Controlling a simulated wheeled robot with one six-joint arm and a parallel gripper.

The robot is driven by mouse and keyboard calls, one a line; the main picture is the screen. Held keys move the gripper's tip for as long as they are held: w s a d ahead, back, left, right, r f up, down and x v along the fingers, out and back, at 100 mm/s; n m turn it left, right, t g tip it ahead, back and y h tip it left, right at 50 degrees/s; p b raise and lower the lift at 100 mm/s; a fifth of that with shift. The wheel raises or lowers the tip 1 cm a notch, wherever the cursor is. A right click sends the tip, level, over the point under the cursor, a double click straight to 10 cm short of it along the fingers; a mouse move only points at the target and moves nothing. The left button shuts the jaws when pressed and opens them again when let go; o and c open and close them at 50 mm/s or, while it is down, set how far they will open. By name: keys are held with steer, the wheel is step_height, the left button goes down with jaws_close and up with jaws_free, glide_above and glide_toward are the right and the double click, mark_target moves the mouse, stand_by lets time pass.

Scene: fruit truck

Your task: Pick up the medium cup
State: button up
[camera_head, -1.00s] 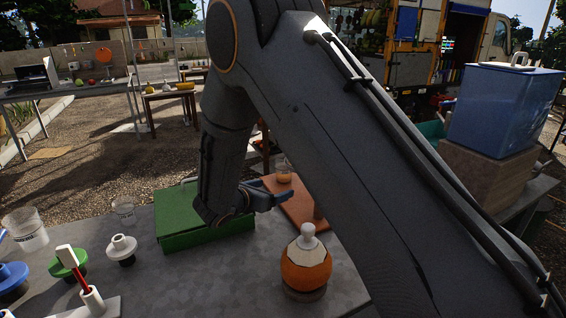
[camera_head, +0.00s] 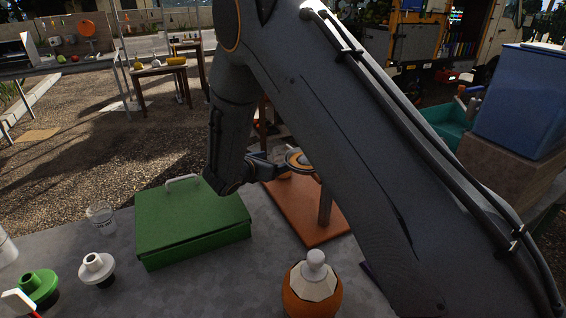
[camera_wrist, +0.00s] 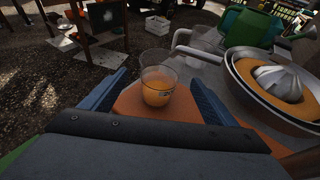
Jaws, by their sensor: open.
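A clear cup with orange juice (camera_wrist: 157,92) stands on an orange-brown board (camera_wrist: 135,103) in the wrist view. My gripper (camera_wrist: 160,78) is open, with one blue finger on each side of this cup and visible space beside it. A second clear rim shows just behind the cup; I cannot tell whether it is another cup. In the head view my gripper (camera_head: 268,164) is over the board's far left corner, and my arm hides most of this area. Another clear cup (camera_head: 100,218) stands on the grey table at the left. The frames do not settle which cup is the medium one.
A juicer (camera_wrist: 275,85) with a metal bowl stands close right of the gripper. A green box with a handle (camera_head: 192,225) is left of the board. An orange jar (camera_head: 312,298) with a pale lid is in front. White and green funnels (camera_head: 97,270) stand at the left.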

mark_target(278, 159)
steer(key=p+x, duration=0.1)
steer(key=x, duration=0.3)
steer(key=shift+w+d, duration=0.1)
steer(key=shift+w, duration=0.05)
steer(key=c, duration=1.1)
steer(key=shift+c, duration=0.3)
steer(key=shift+r, duration=0.15)
